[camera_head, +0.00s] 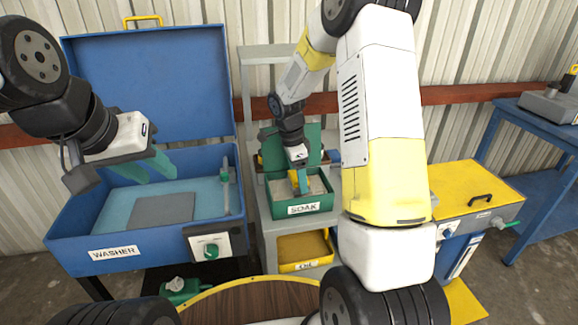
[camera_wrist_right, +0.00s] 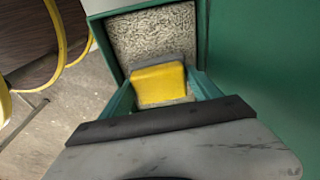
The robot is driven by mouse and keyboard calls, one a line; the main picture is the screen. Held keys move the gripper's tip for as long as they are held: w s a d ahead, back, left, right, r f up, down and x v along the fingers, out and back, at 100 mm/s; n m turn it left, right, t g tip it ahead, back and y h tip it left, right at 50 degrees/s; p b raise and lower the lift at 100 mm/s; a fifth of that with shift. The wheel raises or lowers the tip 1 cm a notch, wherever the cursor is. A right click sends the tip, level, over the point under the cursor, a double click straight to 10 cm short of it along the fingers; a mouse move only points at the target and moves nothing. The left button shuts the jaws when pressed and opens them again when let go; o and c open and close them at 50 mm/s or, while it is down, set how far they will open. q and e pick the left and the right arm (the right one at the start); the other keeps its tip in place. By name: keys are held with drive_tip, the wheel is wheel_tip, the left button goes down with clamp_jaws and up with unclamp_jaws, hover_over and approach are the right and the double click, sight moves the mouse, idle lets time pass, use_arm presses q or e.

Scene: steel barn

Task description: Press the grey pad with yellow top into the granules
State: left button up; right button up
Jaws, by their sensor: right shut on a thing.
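The grey pad with yellow top (camera_wrist_right: 158,82) is between the fingers of my right gripper (camera_wrist_right: 160,88), which is shut on it. In the right wrist view the pad is over the granules (camera_wrist_right: 155,35) in the green SOAK box (camera_wrist_right: 100,30). I cannot tell whether its underside touches them. In the head view my right gripper (camera_head: 299,172) reaches down into the SOAK box (camera_head: 318,207), and the yellow top (camera_head: 294,180) shows there. My left gripper (camera_head: 150,168) is open and empty above the blue washer basin.
The blue washer (camera_head: 60,225) with its raised lid stands at left. A yellow OIL bin (camera_head: 303,250) is below the SOAK box. A yellow-topped cabinet (camera_head: 470,190) is at right. A round wooden top (camera_head: 250,305) is in front.

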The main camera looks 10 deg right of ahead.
drive_tip(key=shift+f, duration=0.65)
idle(1.4)
drive_tip(key=shift+r, duration=3.55)
drive_tip(key=shift+s, duration=0.1)
